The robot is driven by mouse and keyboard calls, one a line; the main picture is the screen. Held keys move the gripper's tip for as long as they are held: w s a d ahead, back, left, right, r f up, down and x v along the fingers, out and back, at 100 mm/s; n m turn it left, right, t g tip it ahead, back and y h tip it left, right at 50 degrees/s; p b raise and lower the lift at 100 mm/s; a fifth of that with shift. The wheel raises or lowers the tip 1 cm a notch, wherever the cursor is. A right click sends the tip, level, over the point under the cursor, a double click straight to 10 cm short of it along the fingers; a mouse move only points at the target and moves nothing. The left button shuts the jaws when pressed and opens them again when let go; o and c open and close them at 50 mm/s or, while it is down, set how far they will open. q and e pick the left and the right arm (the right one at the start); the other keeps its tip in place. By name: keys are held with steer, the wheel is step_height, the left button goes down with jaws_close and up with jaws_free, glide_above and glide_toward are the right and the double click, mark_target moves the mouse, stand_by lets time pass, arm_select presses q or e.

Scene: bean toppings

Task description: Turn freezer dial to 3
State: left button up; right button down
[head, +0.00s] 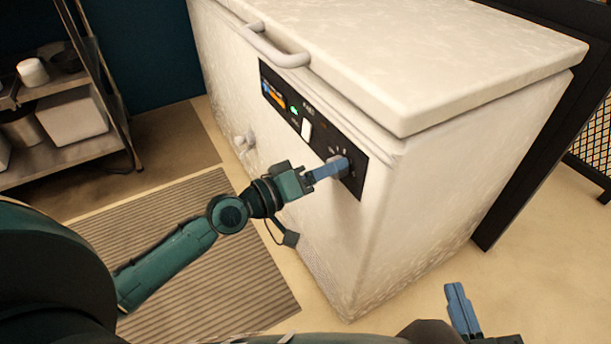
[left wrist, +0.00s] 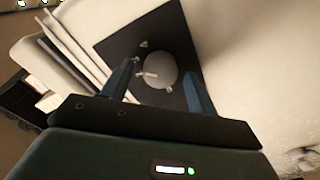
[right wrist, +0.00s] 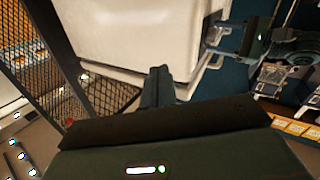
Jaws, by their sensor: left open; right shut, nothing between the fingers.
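The chest freezer (head: 440,190) is white, with a black control panel (head: 320,137) on its front. The round grey dial (left wrist: 160,70) sits at the panel's right end, with small white marks around it. My left gripper (head: 333,167) is at the dial, open. In the left wrist view its blue fingers (left wrist: 160,78) stand on either side of the dial; I cannot tell whether they touch it. In the head view the fingers largely hide the dial, and its setting is not readable. My right gripper (head: 457,292) is shut and empty, low in front of the freezer's right side.
A grey handle (head: 272,48) sticks out from the freezer lid (head: 440,45). A metal shelf rack (head: 70,100) with containers stands at the left. A striped mat (head: 180,250) lies on the floor before the freezer. A dark mesh partition (head: 590,145) is at the right.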

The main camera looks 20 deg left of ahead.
arm_select(q)
steer(key=b+v, duration=0.5)
steer(key=v, duration=0.7)
steer(key=shift+s+a, duration=0.25)
steer(key=shift+s, duration=0.05)
arm_select(e)
steer(key=shift+a+t+y, duration=0.8)
steer(key=shift+y, duration=0.1)
